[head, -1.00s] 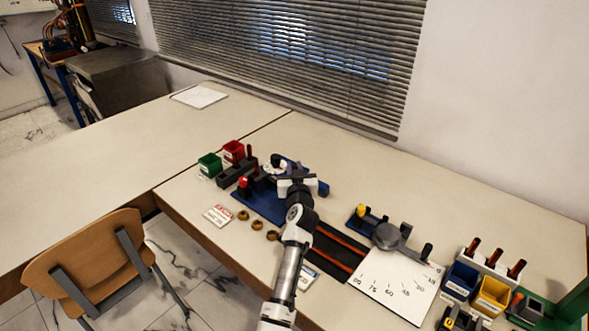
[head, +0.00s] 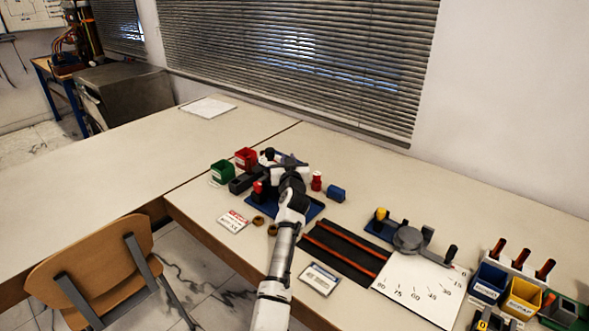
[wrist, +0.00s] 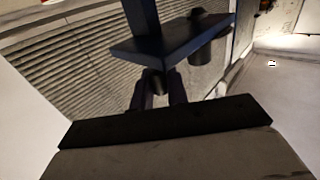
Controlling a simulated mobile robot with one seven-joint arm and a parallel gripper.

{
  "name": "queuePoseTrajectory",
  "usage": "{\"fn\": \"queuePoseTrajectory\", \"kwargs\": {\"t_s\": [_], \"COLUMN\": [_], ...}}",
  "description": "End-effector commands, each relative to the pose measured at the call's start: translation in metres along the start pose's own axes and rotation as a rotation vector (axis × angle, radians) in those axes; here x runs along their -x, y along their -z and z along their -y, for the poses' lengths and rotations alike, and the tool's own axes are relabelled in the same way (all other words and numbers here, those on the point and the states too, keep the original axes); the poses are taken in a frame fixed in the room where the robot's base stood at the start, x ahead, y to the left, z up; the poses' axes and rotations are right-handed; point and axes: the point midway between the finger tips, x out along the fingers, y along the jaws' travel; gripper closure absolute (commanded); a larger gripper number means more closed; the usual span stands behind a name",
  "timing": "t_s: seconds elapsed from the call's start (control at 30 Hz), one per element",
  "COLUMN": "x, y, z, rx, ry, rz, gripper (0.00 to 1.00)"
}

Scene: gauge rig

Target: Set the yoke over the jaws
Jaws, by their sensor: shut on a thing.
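My gripper (head: 288,165) is over the blue base plate (head: 312,210) on the table, and my arm hides much of what stands there. In the wrist view my gripper (wrist: 163,88) is shut on a dark blue piece (wrist: 170,42), which I take to be the yoke. It has a flat plate, an upright bar and a dark round peg underneath. A dark grey block (head: 240,183) and a red-topped post (head: 258,188) stand at the plate's left. The jaws cannot be made out clearly behind my gripper, nor whether the yoke touches them.
Green (head: 221,172) and red bins (head: 246,158) stand left of the plate. A red-and-white piece (head: 316,181) and a blue block (head: 336,193) are at its right. Brass rings (head: 258,222) lie in front. A dark railed mat (head: 340,252) and an angle-marked board (head: 425,290) lie further right.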

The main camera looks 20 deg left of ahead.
Motion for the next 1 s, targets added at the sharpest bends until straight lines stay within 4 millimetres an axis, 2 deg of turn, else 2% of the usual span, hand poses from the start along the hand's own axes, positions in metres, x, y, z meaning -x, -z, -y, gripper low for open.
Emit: {"fn": "queuePoseTrajectory", "kwargs": {"t_s": [0.27, 0.3, 0.43, 0.77, 1.0], "x": [-0.002, -0.002, -0.001, 0.002, 0.027], "y": [0.003, 0.003, 0.003, 0.002, 0.000], "z": [0.004, 0.004, 0.004, 0.002, 0.002], "rx": [-0.001, -0.001, -0.001, 0.000, 0.002], "ry": [0.005, 0.005, 0.004, 0.002, 0.001], "rz": [-0.002, -0.003, -0.003, -0.002, -0.003], "gripper": [1.00, 0.80, 0.65, 0.65, 0.65]}}
